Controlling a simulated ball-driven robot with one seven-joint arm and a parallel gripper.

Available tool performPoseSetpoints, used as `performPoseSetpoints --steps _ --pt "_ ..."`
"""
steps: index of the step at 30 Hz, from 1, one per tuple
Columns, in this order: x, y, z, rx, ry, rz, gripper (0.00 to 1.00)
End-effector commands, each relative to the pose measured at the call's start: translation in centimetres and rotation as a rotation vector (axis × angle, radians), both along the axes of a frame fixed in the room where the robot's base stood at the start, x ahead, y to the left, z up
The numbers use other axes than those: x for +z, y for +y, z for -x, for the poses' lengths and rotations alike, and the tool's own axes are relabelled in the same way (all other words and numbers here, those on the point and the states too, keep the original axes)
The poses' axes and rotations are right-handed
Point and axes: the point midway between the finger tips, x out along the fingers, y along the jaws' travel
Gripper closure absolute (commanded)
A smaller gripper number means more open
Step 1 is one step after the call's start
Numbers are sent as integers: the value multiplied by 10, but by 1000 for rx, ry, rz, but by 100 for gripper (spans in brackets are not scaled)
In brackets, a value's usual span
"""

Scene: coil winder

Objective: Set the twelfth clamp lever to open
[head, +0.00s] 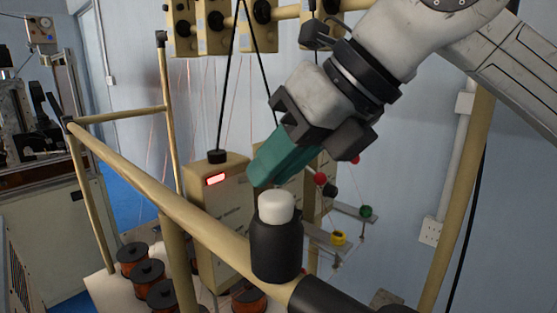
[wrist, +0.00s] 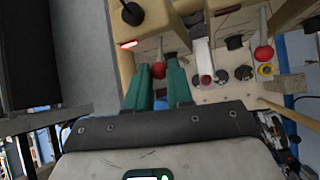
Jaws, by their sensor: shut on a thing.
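My gripper (head: 262,172) has teal fingers and reaches down from the upper right in the head view, at a beige box unit with a red lit display. In the wrist view my gripper (wrist: 158,66) is shut on a clamp lever with a red ball knob (wrist: 158,73), which sits between the two fingertips. In the head view the fingers hide this lever. Another red-knobbed lever (wrist: 205,78) stands to the right on a pale strip, and a further one (wrist: 263,53) beyond it. I cannot tell which is the twelfth, nor the held lever's exact angle.
A beige rail (head: 160,190) with a black, white-capped post (head: 276,240) crosses in front of my gripper. Several copper spools (head: 148,272) stand below left. Thin wires hang behind. Beige units (head: 215,25) hang from a bar above. A yellow part (head: 338,238) is at the right.

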Motion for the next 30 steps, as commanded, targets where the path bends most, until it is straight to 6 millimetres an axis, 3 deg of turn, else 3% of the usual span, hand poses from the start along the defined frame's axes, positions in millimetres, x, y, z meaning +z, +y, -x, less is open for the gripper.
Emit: performPoseSetpoints --steps 4,5,12,23,30 --pt "1 0 -1 -2 -2 -3 100" --pt "1 0 -1 -2 -2 -3 76" --pt "1 0 -1 -2 -2 -2 53" --pt "5 -5 1 -3 -3 -2 53" --pt "36 -31 10 -5 -4 -2 53"
